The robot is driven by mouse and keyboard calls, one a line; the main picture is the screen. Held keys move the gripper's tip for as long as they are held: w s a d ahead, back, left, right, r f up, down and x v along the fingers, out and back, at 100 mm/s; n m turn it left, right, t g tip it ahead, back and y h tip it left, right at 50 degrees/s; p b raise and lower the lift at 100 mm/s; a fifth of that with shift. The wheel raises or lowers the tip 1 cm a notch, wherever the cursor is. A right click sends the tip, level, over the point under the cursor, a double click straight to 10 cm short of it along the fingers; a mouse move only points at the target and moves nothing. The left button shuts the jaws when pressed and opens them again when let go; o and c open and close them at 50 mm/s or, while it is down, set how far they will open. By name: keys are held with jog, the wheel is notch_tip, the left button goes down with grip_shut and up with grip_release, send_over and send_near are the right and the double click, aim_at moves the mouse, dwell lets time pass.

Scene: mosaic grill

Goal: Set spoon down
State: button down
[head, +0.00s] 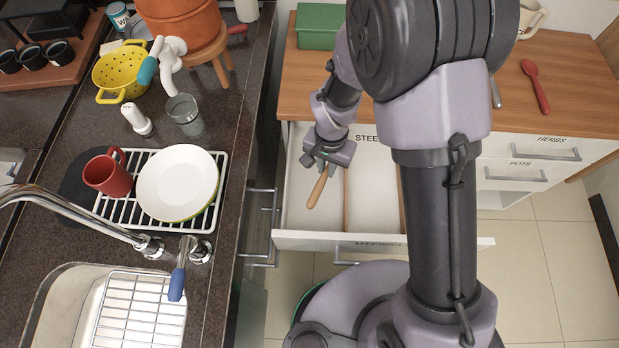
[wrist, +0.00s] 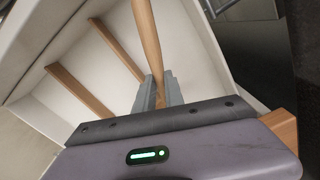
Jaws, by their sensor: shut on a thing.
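My gripper (head: 327,158) hangs over the open white drawer (head: 375,208) in the head view. It is shut on a wooden spoon (head: 318,187), which points down into the drawer's left compartment. In the wrist view the spoon (wrist: 148,40) runs from between the fingertips (wrist: 158,95) toward the drawer's inside. I cannot tell whether its far end touches the drawer floor. The fingers cover the gripped part. Wooden dividers (wrist: 78,88) split the drawer.
A red spoon (head: 535,85) lies on the wooden counter (head: 575,75) at right. A green box (head: 318,27) stands at the counter's back left. The dark counter at left holds a dish rack (head: 130,206) with a red mug (head: 106,174) and a white plate (head: 177,182).

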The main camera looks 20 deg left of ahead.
jog(key=f+b, duration=0.1)
jog(key=f, duration=0.2)
jog(key=a+f+b, duration=0.1)
jog(key=f, duration=0.3)
jog(key=s+a+f+b, duration=0.1)
jog(key=f+b, duration=0.1)
jog(key=f, duration=0.2)
jog(key=shift+s+f, duration=0.1)
jog(key=shift+f, duration=0.15)
jog(key=shift+f+b, duration=0.25)
jog(key=shift+b, duration=0.05)
jog(key=c, duration=1.4)
grip_release()
jog(key=shift+c, duration=0.2)
jog(key=shift+r, duration=0.1)
